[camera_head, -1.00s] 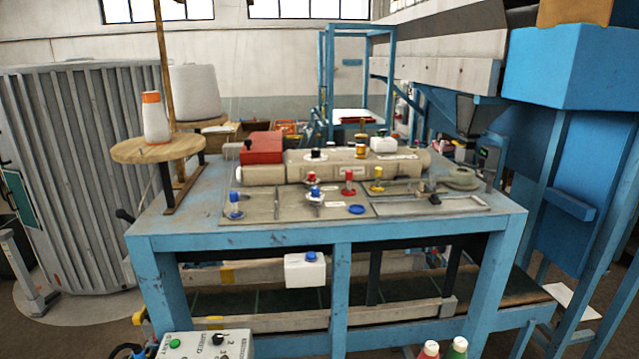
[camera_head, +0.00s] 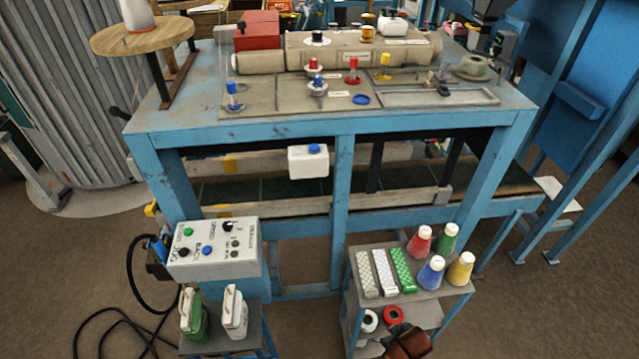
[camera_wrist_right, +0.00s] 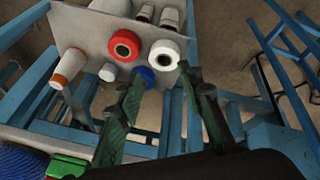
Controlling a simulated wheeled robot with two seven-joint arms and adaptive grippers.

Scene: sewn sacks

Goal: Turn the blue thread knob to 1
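Several blue-topped parts are in the head view, and I cannot tell which the task means. A post with a blue knob (camera_head: 234,89) stands at the left of the table plate, beside red and yellow-topped posts. A white box (camera_head: 308,163) with a blue top (camera_head: 314,148) hangs under the table's front edge. A grey control box (camera_head: 215,262) has a blue button and black knobs; its dial settings are too small to read. My right gripper (camera_wrist_right: 165,95) is open and empty in the wrist view, and shows at the bottom of the head view (camera_head: 404,341). My left gripper is out of view.
A small shelf (camera_head: 437,297) at the front right carries thread cones and patterned packs, with spools (camera_head: 393,315) below. Two small cans (camera_head: 234,311) stand below the control box. A black cable lies on the floor at the left. The blue table frame (camera_head: 345,120) fills the middle.

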